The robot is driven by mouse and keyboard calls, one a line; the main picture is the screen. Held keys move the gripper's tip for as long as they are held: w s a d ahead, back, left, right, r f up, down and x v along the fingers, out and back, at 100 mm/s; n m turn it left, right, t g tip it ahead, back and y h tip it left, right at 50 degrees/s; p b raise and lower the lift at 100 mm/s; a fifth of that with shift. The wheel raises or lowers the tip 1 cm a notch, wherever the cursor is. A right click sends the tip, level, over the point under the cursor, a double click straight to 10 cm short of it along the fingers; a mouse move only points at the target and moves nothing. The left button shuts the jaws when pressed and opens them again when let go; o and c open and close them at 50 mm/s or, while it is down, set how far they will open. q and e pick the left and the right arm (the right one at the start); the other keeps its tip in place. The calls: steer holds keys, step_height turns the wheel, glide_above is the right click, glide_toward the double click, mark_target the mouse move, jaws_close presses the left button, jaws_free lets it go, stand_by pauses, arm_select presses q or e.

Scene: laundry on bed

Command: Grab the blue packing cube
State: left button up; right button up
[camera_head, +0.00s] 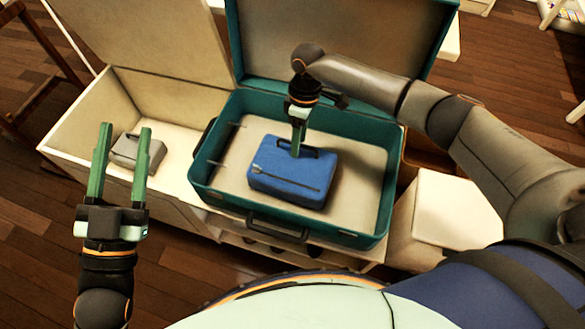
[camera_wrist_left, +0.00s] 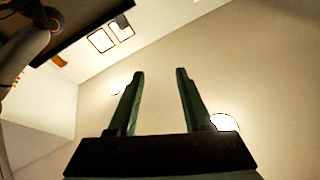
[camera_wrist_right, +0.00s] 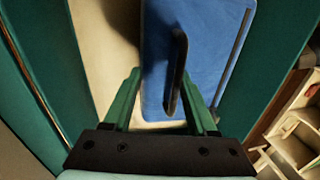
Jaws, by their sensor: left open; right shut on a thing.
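The blue packing cube (camera_head: 290,178) lies inside the open teal suitcase (camera_head: 225,200), near its middle. It has a dark handle on its far side and a zip line along its front. My right gripper (camera_head: 298,150) reaches down from above and is shut on the cube at its handle. In the right wrist view the cube (camera_wrist_right: 205,50) and its dark handle show between and beyond the fingers (camera_wrist_right: 160,95). My left gripper (camera_head: 125,130) is open and empty, left of the suitcase, fingers pointing up in the head view. The left wrist view shows its fingers (camera_wrist_left: 158,80) apart against the ceiling.
A small grey case (camera_head: 138,152) lies in the white open chest (camera_head: 75,120) left of the suitcase, beyond my left gripper. The suitcase lid (camera_head: 400,30) stands open at the back. A white box (camera_head: 450,205) stands to the right. Bare suitcase floor surrounds the cube.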

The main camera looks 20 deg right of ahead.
steer(key=shift+f, duration=0.1)
jaws_close()
steer(key=shift+s, duration=0.1)
